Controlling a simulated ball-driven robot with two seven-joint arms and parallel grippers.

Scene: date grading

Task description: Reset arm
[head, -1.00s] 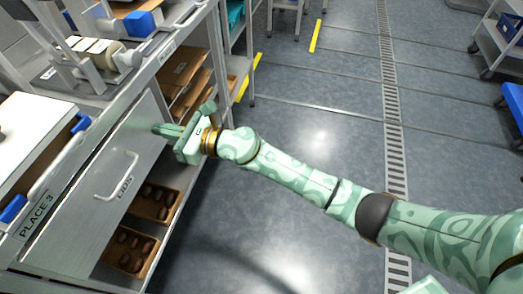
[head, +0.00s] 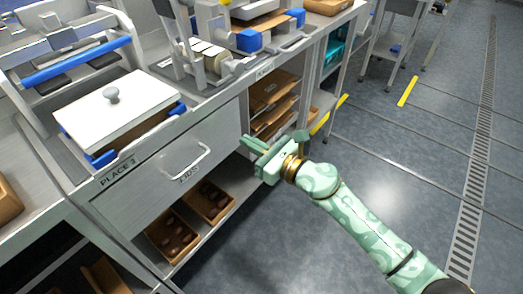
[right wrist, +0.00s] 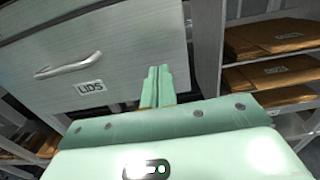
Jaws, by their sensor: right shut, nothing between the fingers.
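My right gripper (head: 254,146) is shut with nothing between its fingers. In the head view it is beside the right end of the closed drawer (head: 140,190) marked LIDS, to the right of the drawer's handle (head: 188,163). In the right wrist view the two green fingers (right wrist: 157,87) lie together, pointing toward the drawer front (right wrist: 140,45). The drawer handle (right wrist: 68,66) is left of them, apart from the fingers. My left gripper is not in view.
A white lidded box (head: 118,112) stands on the counter above the drawer. Trays of dates (head: 172,238) sit on the shelf below. Flat cartons (head: 272,92) fill shelves beside the drawer. The grey floor at the right is open.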

